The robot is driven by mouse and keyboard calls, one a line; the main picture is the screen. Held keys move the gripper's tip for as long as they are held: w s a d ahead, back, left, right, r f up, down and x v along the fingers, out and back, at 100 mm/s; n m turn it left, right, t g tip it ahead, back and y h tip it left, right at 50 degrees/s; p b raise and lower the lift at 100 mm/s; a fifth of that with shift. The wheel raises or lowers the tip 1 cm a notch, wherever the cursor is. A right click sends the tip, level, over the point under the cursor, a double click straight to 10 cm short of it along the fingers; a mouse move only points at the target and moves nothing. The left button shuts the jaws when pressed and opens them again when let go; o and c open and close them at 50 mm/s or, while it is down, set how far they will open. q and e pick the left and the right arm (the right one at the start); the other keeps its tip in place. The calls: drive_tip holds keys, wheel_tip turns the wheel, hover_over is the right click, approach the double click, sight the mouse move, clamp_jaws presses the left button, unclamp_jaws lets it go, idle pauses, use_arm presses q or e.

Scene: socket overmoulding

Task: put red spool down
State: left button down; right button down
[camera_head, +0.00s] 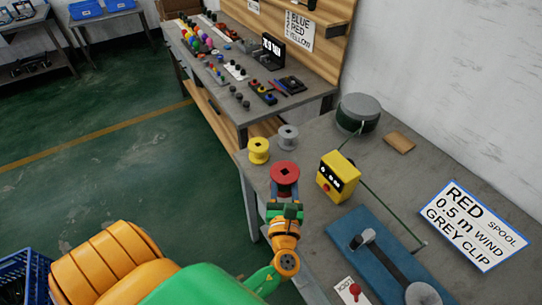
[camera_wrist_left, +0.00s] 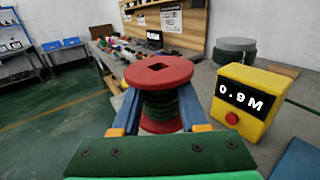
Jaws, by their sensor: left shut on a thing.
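The red spool (camera_head: 285,174) is upright at the near left edge of the grey table (camera_head: 408,188), with green wire wound on its core in the left wrist view (camera_wrist_left: 160,72). My left gripper (camera_head: 285,198) is shut on the spool, with one finger on each side of it in the left wrist view (camera_wrist_left: 160,118). I cannot tell whether the spool's lower flange touches the table. My right gripper is not in view.
A yellow spool (camera_head: 258,151) and a grey spool (camera_head: 288,137) stand just behind. A yellow meter (camera_head: 338,176), reading 0.9 M in the wrist view, is to the right. A blue-based device (camera_head: 350,240) and a "RED SPOOL 0.5 m WIND GREY CLIP" sign (camera_head: 473,225) lie nearer and right.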

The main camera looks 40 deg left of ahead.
use_arm(q)
drive_tip(key=w+a+f+b, duration=0.4)
drive_tip(key=f, duration=0.1)
drive_tip(key=w+a+f+b, duration=0.2)
drive_tip(key=b, duration=0.1)
drive_tip(key=shift+w+f, duration=0.2)
drive_tip(key=shift+f, duration=0.2)
drive_tip(key=shift+w+a+f, duration=0.15)
drive_tip(key=shift+w, duration=0.05)
wheel_tip(320, 180, down, 4)
drive_tip(key=b, duration=0.4)
drive_tip(key=shift+w+a+b, duration=0.1)
drive_tip(key=shift+w+b, duration=0.05)
drive_tip(key=shift+b, duration=0.15)
drive_tip(key=shift+r+p, duration=0.35)
drive_tip(key=c, duration=0.9)
unclamp_jaws()
drive_tip(key=shift+a+f, duration=0.1)
drive_tip(key=shift+f, duration=0.05)
drive_tip(key=o, duration=0.5)
drive_tip(key=shift+c, duration=0.2)
